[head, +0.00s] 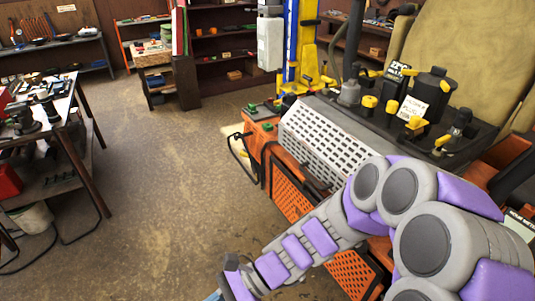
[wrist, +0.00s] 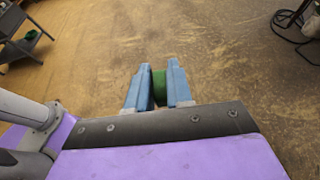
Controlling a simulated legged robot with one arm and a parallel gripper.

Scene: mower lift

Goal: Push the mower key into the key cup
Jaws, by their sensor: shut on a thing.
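My gripper's two blue fingers (wrist: 158,90) show in the wrist view, shut on a small green piece (wrist: 159,86) that I take to be the mower key. Most of the piece is hidden by the fingers. The floor lies beyond it. In the head view, my gripper (head: 213,296) is only a blue sliver at the bottom edge, left of the orange mower (head: 292,185), and the green piece is out of sight there. I cannot pick out the key cup for sure in either view.
A black panel with yellow-capped fittings (head: 369,102) tops the mower, beside a tan seat (head: 445,55). Green-topped parts (head: 267,126) sit at its far end. A cluttered workbench (head: 60,112) stands at left. The floor (head: 150,190) between is clear.

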